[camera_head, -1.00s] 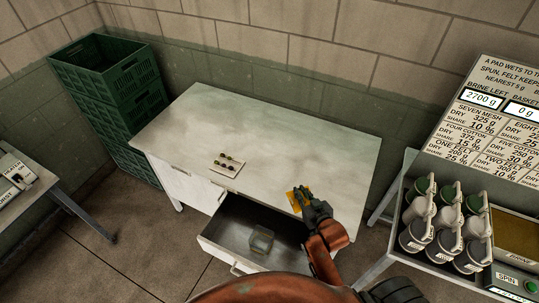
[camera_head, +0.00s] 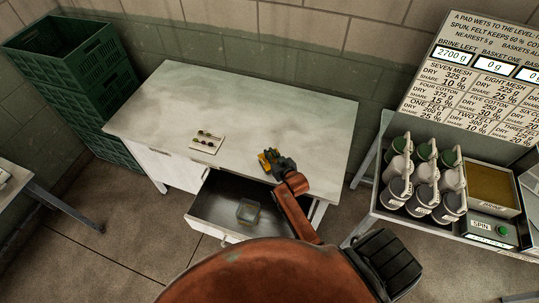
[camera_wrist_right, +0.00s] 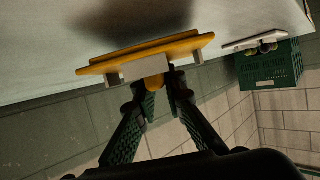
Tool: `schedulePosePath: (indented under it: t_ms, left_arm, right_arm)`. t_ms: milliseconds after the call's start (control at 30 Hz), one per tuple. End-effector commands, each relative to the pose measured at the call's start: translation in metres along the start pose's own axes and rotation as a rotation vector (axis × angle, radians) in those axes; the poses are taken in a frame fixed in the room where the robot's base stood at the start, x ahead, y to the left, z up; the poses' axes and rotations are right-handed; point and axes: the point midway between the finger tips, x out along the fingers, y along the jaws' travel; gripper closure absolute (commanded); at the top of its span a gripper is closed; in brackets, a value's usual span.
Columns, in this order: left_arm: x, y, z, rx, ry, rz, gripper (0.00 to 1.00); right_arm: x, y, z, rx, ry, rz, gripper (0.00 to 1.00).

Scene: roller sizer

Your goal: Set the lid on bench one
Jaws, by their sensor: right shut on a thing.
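The lid is a flat yellow-orange plate (camera_wrist_right: 150,52) with a knob. My right gripper (camera_wrist_right: 160,88) is shut on the knob, with its fingertips on either side. In the head view the lid (camera_head: 264,161) is partly hidden by my right gripper (camera_head: 276,162), over the front right part of the white bench (camera_head: 290,105). The wrist view shows a dark shadow set off from the lid on the white surface; the lid looks close above it, but contact cannot be told. My left gripper is not in view.
An open drawer (camera_head: 215,208) under the bench holds a clear box (camera_head: 248,212). Green crates (camera_head: 85,85) stand left; a rack of canisters (camera_head: 425,180) stands right. The bench's back and right are clear.

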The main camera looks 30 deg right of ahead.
Motion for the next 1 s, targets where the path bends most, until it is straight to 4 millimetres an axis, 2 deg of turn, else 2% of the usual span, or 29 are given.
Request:
schedulePosePath:
  t_ms: [100, 467, 500, 700, 1000]
  left_arm:
    - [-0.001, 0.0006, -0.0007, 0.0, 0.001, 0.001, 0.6]
    - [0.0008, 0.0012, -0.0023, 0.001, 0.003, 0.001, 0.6]
    - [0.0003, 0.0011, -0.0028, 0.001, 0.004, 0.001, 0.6]
    - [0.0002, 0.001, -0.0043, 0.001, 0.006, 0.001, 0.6]
    - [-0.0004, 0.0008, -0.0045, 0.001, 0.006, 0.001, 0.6]
  right_arm:
    - [0.0036, -0.0002, 0.0071, 0.0, 0.002, 0.0, 1.0]
    - [0.005, -0.0001, 0.0109, -0.001, 0.002, 0.0, 1.0]
    - [0.0046, -0.0001, 0.0101, -0.001, 0.002, 0.0, 0.87]
    - [0.0044, 0.0, 0.0099, -0.001, 0.002, 0.0, 0.73]
    - [0.0039, 0.0002, 0.0087, -0.001, 0.003, 0.0, 0.72]
